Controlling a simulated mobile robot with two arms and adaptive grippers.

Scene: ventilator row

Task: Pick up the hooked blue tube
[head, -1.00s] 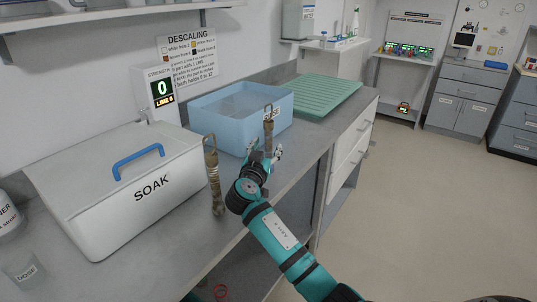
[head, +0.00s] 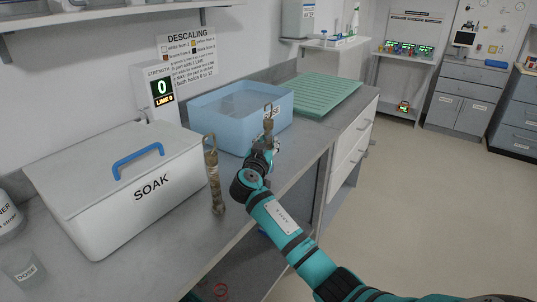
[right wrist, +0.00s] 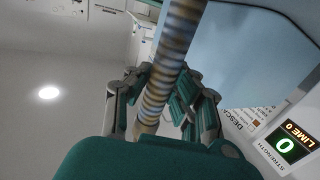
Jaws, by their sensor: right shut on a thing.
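A hooked tube (head: 268,127) with a brown crust and a wire hook on top stands upright in front of the rinse basin in the head view. My right gripper (head: 266,149) is shut around its lower part. In the right wrist view the tube (right wrist: 174,45) is ribbed, with tan and blue-grey bands, and runs between the fingers (right wrist: 163,92). A second hooked tube (head: 215,180), crusted brown and whitish, stands on the counter to the left. My left gripper is not in view.
A white SOAK box (head: 150,215) with a blue-handled lid stands at left. Behind the held tube is the blue rinse basin (head: 215,112), with a green ribbed drainer (head: 318,92) beyond. A strength display (head: 160,88) reads 0. The counter's front edge runs below my arm.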

